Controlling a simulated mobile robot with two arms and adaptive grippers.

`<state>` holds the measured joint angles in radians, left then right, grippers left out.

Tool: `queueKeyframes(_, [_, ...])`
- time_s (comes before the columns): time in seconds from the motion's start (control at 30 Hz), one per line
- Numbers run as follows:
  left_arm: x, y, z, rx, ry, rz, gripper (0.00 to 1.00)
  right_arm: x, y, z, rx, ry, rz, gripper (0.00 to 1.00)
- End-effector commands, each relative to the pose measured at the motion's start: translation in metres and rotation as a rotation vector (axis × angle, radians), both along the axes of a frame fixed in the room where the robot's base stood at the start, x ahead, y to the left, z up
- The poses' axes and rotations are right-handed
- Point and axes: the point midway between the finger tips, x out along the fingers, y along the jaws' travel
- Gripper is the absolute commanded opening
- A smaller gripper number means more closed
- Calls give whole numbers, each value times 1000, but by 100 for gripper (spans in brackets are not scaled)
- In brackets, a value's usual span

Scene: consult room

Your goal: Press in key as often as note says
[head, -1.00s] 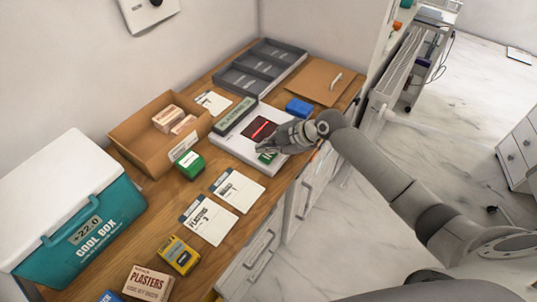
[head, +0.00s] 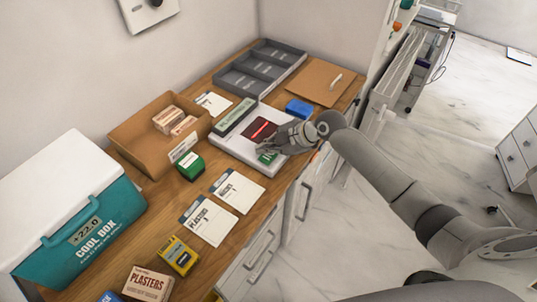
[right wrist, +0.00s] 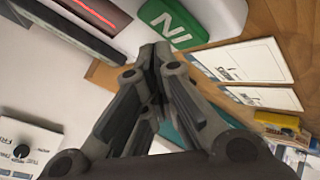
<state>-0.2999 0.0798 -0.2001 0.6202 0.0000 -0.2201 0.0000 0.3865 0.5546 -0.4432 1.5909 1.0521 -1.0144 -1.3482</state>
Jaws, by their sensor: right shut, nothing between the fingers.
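The white counting device (head: 225,147) lies on the wooden counter. It has a long dark green display (head: 235,117), a dark window with a bright red line (head: 262,129) and a green key (head: 267,158). In the right wrist view the green key (right wrist: 172,22) reads "IN". My right gripper (head: 263,147) is shut and empty, over the device close to the key. In the right wrist view its fingertips (right wrist: 152,52) appear just below the key; contact cannot be told. A note card (head: 209,220) reads "PLASTERS" with a small mark under it. Another card (head: 237,191) lies beside it.
A cardboard box (head: 136,134) holds small cartons. A green box (head: 190,166), yellow box (head: 178,256), plasters carton (head: 148,284) and blue box (head: 299,109) stand on the counter. The teal cool box (head: 70,250) is at left, a grey tray (head: 225,81) behind.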

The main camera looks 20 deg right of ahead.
Motion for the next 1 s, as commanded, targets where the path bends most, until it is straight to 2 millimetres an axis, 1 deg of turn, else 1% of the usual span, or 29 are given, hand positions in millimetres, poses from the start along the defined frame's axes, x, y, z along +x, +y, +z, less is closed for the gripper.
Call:
queueKeyframes(0.23, [0, 0, -9, 0, 0, 0, 100, 0, 0, -9, -1, 0, 0, 0])
queueKeyframes(0.63, [0, 0, -9, 0, 0, 0, 100, 0, 0, -8, 0, 0, 0, 0])
queueKeyframes(1.0, [0, 0, -13, 0, 0, 0, 100, 0, 0, -13, 0, 0, 0, 0])
